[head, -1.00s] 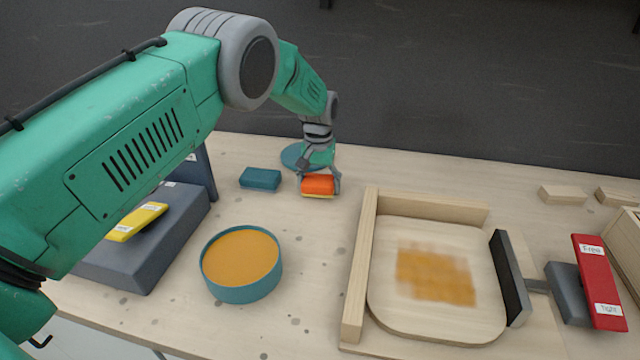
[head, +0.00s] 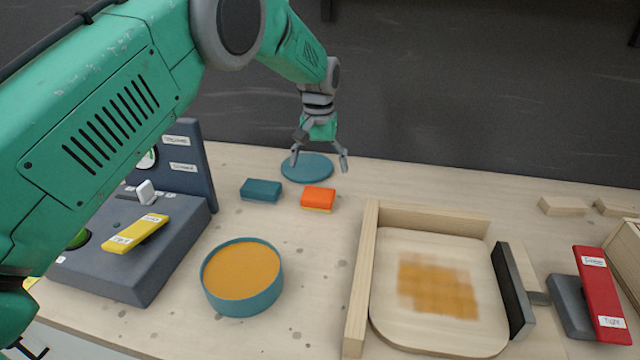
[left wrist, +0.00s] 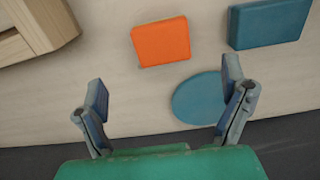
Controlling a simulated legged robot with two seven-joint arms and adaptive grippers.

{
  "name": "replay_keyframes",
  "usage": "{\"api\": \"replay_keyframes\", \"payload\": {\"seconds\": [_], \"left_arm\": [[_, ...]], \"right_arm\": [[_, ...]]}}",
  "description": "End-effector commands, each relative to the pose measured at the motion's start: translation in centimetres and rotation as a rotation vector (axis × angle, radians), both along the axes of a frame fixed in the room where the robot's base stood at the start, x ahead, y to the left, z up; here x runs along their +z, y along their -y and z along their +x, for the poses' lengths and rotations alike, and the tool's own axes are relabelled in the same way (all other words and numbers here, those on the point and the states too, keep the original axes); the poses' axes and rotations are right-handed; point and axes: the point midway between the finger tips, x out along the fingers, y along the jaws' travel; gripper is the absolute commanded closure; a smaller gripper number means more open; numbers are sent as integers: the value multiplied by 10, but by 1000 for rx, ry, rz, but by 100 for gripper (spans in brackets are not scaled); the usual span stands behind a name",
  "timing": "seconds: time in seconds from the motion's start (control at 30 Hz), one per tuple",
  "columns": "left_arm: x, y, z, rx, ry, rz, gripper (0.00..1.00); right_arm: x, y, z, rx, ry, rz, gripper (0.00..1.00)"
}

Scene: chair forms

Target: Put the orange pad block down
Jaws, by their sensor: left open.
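The orange pad block (head: 318,197) rests on the wooden table, with a yellowish layer at its lower side. It also shows in the left wrist view (left wrist: 161,42), in front of and beyond the fingertips. My left gripper (head: 320,163) is open and empty, raised above and behind the block, near the teal disc (head: 307,168). In the left wrist view its two spread fingers (left wrist: 165,98) have nothing between them but table and part of the disc (left wrist: 198,98). My right gripper is not in view.
A teal block (head: 261,189) lies left of the orange one. A teal bowl of orange stuff (head: 242,278) stands in front. A grey control box (head: 140,250) is at left. A wooden frame (head: 362,275) holds a stained board (head: 440,335), with a red-levered clamp (head: 598,290) at right.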

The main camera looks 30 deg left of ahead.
Motion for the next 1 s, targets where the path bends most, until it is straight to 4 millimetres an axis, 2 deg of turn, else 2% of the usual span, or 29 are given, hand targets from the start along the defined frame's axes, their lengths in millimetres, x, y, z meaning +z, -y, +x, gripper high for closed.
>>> {"api": "replay_keyframes", "payload": {"seconds": [0.1,0.3,1.0], "left_arm": [[21,0,0,0,1,-1,9],[37,0,0,0,0,0,9],[38,0,0,0,0,0,9]], "right_arm": [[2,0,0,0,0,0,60],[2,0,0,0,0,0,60],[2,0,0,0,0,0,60]]}}
